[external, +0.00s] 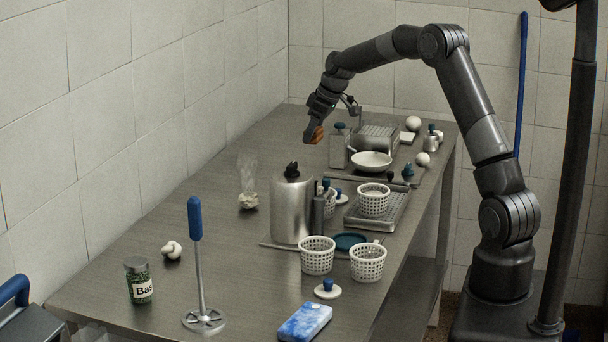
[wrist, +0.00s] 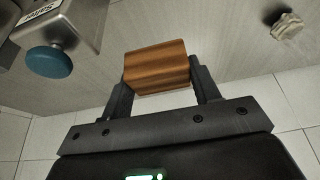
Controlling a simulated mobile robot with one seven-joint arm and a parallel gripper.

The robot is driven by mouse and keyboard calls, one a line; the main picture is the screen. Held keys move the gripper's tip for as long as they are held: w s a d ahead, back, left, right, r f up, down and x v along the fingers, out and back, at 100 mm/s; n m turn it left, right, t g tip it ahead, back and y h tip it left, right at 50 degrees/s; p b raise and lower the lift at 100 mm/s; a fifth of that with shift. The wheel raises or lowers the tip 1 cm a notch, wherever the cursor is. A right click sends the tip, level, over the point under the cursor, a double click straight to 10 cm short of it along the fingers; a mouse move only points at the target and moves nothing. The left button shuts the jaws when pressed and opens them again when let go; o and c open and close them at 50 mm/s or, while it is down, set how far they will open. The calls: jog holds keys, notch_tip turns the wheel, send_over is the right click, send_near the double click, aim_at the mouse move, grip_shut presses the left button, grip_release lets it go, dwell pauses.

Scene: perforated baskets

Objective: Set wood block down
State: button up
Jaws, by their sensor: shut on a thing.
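The wood block (wrist: 156,66) is a small reddish-brown block with visible grain. In the wrist view my gripper (wrist: 158,84) is shut on it, with one finger on each side. In the external view the wood block (external: 317,134) hangs below my gripper (external: 316,122), toward the far end of the metal table (external: 190,245). It appears to be held above the tabletop. The exact gap below it cannot be told.
A metal container with a blue knob (external: 339,147) stands close to the right of the block. A white bowl (external: 371,161), a large metal canister (external: 292,206) and perforated white baskets (external: 317,256) stand nearer. The table's left side is mostly clear, with a steaming lump (external: 248,200).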

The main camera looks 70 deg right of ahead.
jog(key=w+a+n+y, duration=0.1)
jog(key=w+a+n, duration=0.25)
jog(key=a, duration=0.65)
jog(key=w+a+n+y, duration=0.1)
jog(key=w+a+n, duration=0.3)
jog(key=a, duration=0.6)
jog(key=n+g+y, duration=0.2)
jog(key=n+g, duration=0.1)
jog(key=n, duration=0.3)
send_over(213, 242)
jog(key=d, duration=0.1)
jog(key=f, duration=0.6)
jog(key=shift+s+d+f, duration=0.15)
jog(key=shift+s+f, duration=0.15)
jog(key=shift+f, duration=2.1)
jog(key=shift+f, duration=0.15)
jog(key=o, duration=1)
